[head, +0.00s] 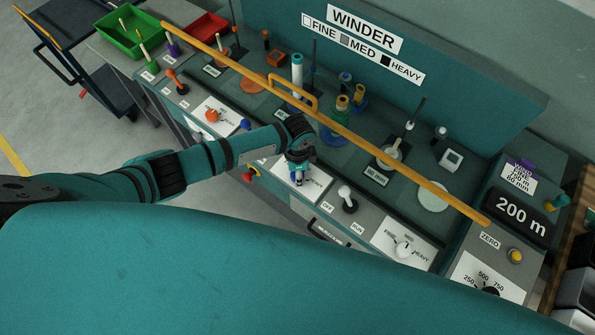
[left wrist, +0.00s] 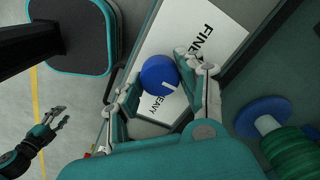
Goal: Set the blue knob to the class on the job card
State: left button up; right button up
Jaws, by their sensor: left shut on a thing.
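The blue knob (left wrist: 158,74) sits on a white plate (left wrist: 188,50) lettered FINE and HEAVY in the left wrist view. My left gripper (left wrist: 165,86) has a finger on each side of it and is shut on it. A white mark shows on the knob's lower right; I cannot tell which class it points to. In the head view my left gripper (head: 297,178) reaches down at this plate and largely hides the knob. The job card (head: 519,177), under a purple clip, seems to read FINE. My right gripper (left wrist: 58,122) hangs open and empty over the floor in the left wrist view.
The panel also has an orange knob (head: 212,115), a white knob (head: 403,249) on a FINE–HEAVY plate and a white-topped lever (head: 346,193) by OFF and RUN. A yellow bar (head: 365,145) crosses above the bench. A counter (head: 521,217) reads 200 m.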

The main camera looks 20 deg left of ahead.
pick_arm(q)
jog(key=shift+c, duration=0.9)
jog(key=n+p, duration=0.2)
jog(key=n, duration=0.1)
jog(key=shift+s+r, duration=0.1)
jog(key=shift+r, duration=0.05)
jog(key=n+p, duration=0.1)
jog(key=n, duration=0.2)
jog(key=shift+p, duration=0.4)
jog(key=n, duration=0.2)
jog(key=shift+n, duration=1.9)
